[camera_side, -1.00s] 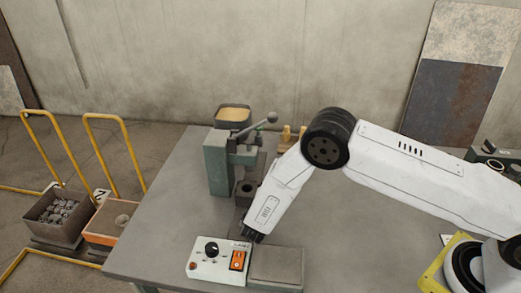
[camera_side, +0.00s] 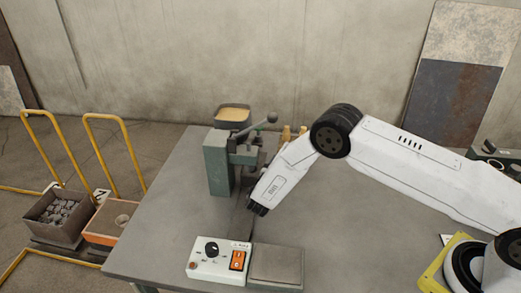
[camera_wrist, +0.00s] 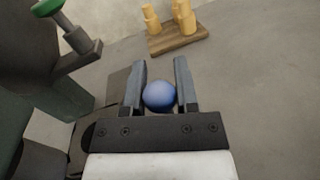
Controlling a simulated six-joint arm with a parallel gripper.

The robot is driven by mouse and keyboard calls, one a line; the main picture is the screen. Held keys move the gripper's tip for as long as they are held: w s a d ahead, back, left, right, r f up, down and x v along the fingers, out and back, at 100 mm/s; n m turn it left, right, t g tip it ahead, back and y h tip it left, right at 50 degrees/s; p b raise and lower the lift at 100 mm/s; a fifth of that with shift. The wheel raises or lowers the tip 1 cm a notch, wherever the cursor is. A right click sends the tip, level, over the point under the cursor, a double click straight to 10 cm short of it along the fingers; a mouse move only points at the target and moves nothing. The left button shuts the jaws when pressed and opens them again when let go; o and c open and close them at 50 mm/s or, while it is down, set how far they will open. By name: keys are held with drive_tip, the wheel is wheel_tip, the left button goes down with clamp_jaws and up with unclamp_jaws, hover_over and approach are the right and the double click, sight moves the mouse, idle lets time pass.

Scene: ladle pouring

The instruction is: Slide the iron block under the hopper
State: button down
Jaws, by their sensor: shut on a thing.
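The hopper (camera_side: 233,115), filled with tan sand, sits on top of the green stand at the back of the table. My gripper (camera_side: 258,210) is low in front of the stand, to the right of its column. In the wrist view my gripper (camera_wrist: 160,85) is shut on a blue ball (camera_wrist: 159,96) between its two fingers. What the ball is fixed to is hidden. The iron block does not show clearly in the side view, where my wrist covers the space below the hopper. A dark piece with a curved edge (camera_wrist: 88,140) beside the jaws may be part of it.
A lever with a round knob (camera_side: 271,118) sticks out beside the hopper. A control box (camera_side: 220,262) and a grey slab (camera_side: 276,266) are at the front. A wooden stand with yellow pegs (camera_wrist: 178,38) is behind. The right of the table is mostly clear.

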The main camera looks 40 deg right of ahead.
drive_tip(key=x, duration=0.3)
drive_tip(key=w+x, duration=0.1)
drive_tip(key=x, duration=0.1)
drive_tip(key=shift+a, duration=0.2)
drive_tip(key=shift+c, duration=1.9)
unclamp_jaws()
drive_tip(key=shift+v, duration=3.85)
